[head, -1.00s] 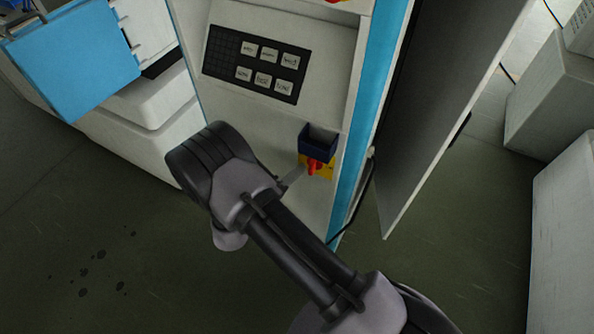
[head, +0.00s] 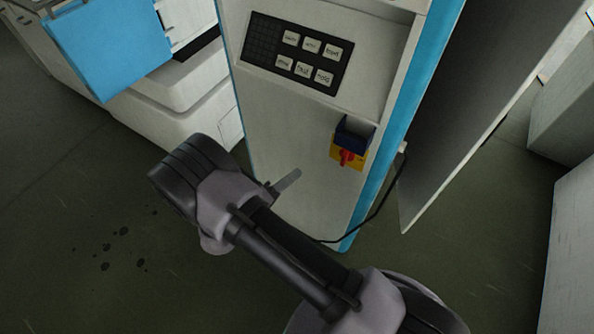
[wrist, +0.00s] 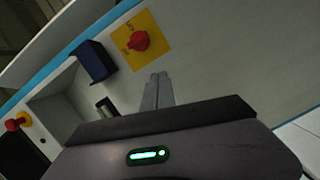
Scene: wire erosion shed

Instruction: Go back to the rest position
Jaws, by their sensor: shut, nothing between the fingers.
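My gripper (wrist: 157,92) is shut and empty in the wrist view, its two fingers together in front of the machine's pale panel. In the head view the tip of my gripper (head: 288,182) shows as a small grey piece beside my arm, left of and below the red rotary switch (head: 347,157). The red switch sits on a yellow plate (head: 335,152), under a dark blue box (head: 356,132). In the wrist view the red switch (wrist: 138,41) is above and left of the fingertips, apart from them.
The machine cabinet (head: 290,120) carries a black keypad (head: 297,50) with labelled buttons. A grey door panel (head: 470,110) stands out to its right, with a black cable (head: 375,205) nearby. A blue panel (head: 110,45) is at upper left. Open floor (head: 80,220) lies at left.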

